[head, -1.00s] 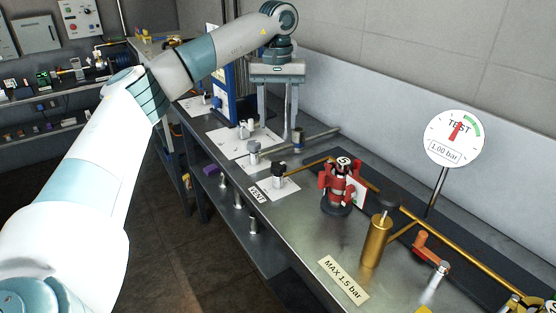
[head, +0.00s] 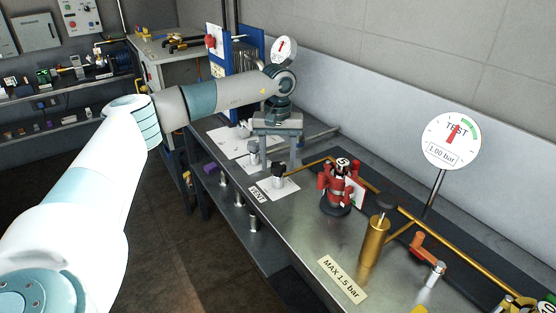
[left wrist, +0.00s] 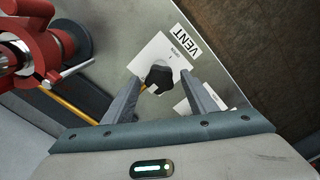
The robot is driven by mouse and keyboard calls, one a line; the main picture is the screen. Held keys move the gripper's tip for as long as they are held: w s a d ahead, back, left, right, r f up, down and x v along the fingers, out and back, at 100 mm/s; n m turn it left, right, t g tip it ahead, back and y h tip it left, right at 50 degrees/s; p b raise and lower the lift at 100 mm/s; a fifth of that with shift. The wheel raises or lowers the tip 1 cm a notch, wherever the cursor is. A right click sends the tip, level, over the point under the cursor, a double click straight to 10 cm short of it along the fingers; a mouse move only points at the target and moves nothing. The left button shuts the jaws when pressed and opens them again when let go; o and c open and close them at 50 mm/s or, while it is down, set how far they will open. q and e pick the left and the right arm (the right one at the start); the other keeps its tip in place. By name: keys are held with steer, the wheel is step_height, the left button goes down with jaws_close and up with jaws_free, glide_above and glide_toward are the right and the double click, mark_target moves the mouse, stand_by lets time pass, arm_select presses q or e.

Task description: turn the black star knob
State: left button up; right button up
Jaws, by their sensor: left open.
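The black star knob (head: 278,170) sits on a white plate on the bench, beside the VENT label (head: 258,194). In the left wrist view the knob (left wrist: 158,79) shows between my two finger tips, with the VENT label (left wrist: 187,40) just beyond it. My left gripper (head: 278,161) is open and points down over the knob, one finger to each side. I cannot tell whether the fingers reach down around it, and I see no contact. My right gripper is not in view.
A red valve-like fitting (head: 340,185) stands close to the right of the knob; it also shows in the left wrist view (left wrist: 35,50). A brass cylinder (head: 375,240) and a round gauge (head: 451,141) are further right. Other knobs on plates stand behind.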

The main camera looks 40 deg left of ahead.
arm_select(q)
steer(key=shift+c, duration=0.3)
steer(key=c, duration=1)
